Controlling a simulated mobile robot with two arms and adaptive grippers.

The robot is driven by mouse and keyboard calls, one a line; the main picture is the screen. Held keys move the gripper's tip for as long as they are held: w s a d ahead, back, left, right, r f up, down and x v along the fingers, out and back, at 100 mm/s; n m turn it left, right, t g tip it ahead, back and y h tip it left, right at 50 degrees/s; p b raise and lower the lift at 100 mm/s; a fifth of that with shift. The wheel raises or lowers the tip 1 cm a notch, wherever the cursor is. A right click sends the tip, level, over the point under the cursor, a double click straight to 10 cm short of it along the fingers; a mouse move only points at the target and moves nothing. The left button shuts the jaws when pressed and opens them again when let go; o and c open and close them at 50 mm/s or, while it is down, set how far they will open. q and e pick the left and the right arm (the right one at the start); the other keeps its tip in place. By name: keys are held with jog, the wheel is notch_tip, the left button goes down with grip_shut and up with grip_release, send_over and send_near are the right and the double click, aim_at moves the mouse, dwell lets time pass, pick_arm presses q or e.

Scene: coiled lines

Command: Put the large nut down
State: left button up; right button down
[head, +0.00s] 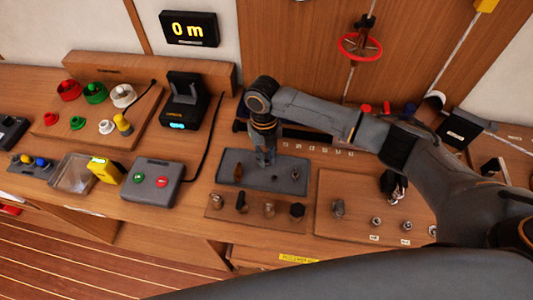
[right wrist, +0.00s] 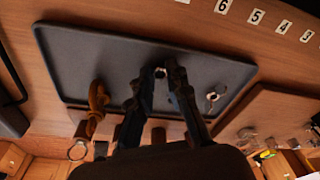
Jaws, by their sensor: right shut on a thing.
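My right gripper (head: 265,160) points down over the grey tray (head: 228,158) on the bench. In the right wrist view the right gripper (right wrist: 167,74) is shut on a small bright metal piece (right wrist: 160,72), which appears to be the large nut. The fingers hide most of it. It is at or just above the far middle part of the tray (right wrist: 75,55); I cannot tell whether it touches. My left gripper is not in view.
A brown piece (right wrist: 98,98) lies left on the tray and a metal fitting (right wrist: 212,97) lies right. A wooden rack (head: 225,210) with several parts stands in front. A wooden board (head: 345,225) with fittings is to the right. Some tray surface is clear.

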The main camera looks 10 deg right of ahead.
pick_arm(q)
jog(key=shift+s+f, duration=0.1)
pick_arm(e)
jog(key=shift+s+f, duration=0.1)
jog(key=shift+f, duration=0.35)
jog(key=c, duration=1.5)
grip_release()
jog(key=shift+o, duration=1)
jog(key=shift+s, duration=0.1)
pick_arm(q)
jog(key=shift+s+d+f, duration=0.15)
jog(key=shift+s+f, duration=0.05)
pick_arm(e)
jog(key=shift+f, duration=0.1)
